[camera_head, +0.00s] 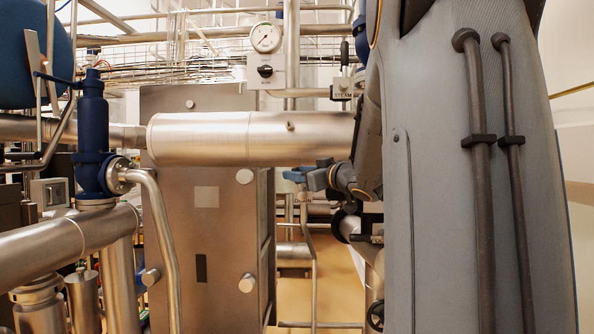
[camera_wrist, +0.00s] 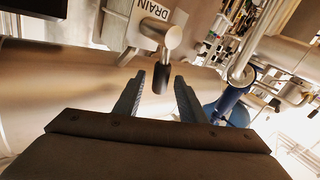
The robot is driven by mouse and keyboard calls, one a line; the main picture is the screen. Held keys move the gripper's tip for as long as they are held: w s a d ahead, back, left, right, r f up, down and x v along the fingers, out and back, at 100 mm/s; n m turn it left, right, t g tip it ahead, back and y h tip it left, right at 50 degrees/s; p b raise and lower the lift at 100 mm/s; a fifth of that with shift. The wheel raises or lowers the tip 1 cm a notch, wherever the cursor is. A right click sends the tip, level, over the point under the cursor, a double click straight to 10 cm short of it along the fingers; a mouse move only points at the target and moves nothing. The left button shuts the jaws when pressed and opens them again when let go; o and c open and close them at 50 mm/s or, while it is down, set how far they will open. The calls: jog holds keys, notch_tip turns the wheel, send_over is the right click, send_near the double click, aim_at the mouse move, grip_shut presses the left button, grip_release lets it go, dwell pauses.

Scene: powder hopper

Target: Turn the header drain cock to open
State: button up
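In the wrist view a metal cock with a lever handle (camera_wrist: 168,42) and a black grip end sits beside a tilted white label (camera_wrist: 157,14) reading DRAIN. My gripper (camera_wrist: 159,77) is open, with one blue-grey finger on each side of the black grip end in the picture. I see no finger touching the lever, and I cannot tell how deep it lies between them. In the head view my gripper (camera_head: 308,177) shows at the end of my arm, below the large horizontal pipe. I cannot make out the drain cock in that view.
A large steel pipe (camera_head: 230,139) runs across above my gripper. A gauge (camera_head: 265,37) with a black selector knob (camera_head: 265,71) and a box labelled STEAM (camera_head: 342,90) are above it. A steel cabinet (camera_head: 205,235) and a blue valve (camera_head: 92,140) stand left.

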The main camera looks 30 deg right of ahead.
jog(key=shift+w, duration=0.65)
grip_shut()
jog(key=shift+a, duration=0.1)
